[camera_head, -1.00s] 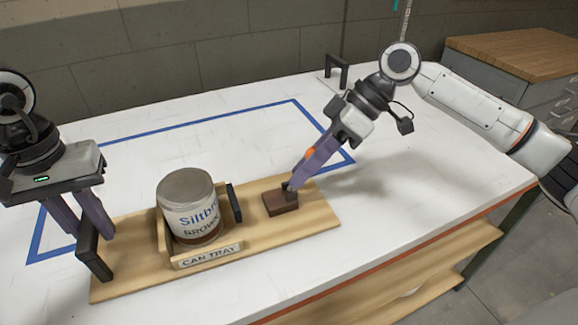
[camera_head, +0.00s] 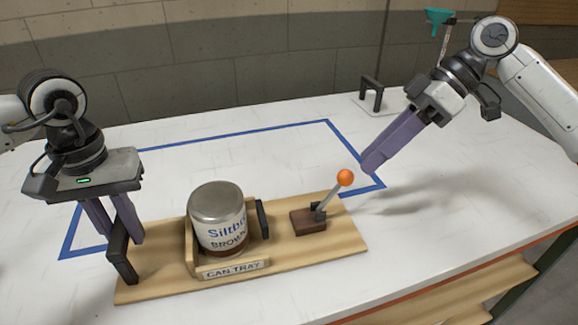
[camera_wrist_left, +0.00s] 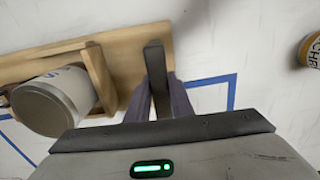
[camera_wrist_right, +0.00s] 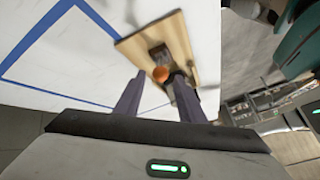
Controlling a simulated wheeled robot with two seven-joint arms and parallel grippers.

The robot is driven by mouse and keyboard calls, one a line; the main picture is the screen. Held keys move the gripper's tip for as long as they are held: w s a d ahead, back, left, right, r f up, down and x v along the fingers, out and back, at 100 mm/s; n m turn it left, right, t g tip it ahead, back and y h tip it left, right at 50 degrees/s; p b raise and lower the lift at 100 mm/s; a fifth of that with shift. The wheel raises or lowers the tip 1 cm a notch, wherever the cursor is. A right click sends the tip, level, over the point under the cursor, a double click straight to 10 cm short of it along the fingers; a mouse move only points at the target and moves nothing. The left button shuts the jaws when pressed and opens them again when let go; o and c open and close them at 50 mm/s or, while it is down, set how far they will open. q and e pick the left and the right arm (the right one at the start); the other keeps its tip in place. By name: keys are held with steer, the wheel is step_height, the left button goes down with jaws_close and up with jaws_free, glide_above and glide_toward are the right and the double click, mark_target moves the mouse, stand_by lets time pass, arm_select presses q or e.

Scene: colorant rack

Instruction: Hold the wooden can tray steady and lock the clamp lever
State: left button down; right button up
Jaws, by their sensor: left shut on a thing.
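The wooden can tray (camera_head: 345,238) lies on the white table, with a labelled can (camera_head: 218,220) standing upright in its holder. My left gripper (camera_head: 122,240) is shut on the black handle (camera_head: 118,255) at the tray's left end; the left wrist view shows its fingers around the handle (camera_wrist_left: 155,65). The clamp lever (camera_head: 330,195), with an orange knob (camera_head: 345,177), rises from a brown block (camera_head: 310,222) and tilts up to the right. My right gripper (camera_head: 372,163) is empty, above and right of the knob. The right wrist view shows its fingers (camera_wrist_right: 155,98) apart.
A blue taped outline (camera_head: 335,130) surrounds part of the table behind the tray. A black bracket (camera_head: 372,92) on a white base stands at the back. Another can (camera_wrist_left: 310,50) shows at the left wrist view's right edge. The table right of the tray is clear.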

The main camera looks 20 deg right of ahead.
stand_by(0.3)
arm_select(q)
steer(key=c, duration=1.5)
jaws_free()
steer(key=shift+r, duration=0.1)
step_height(320, 180, up, 12)
steer(key=shift+f, duration=0.1)
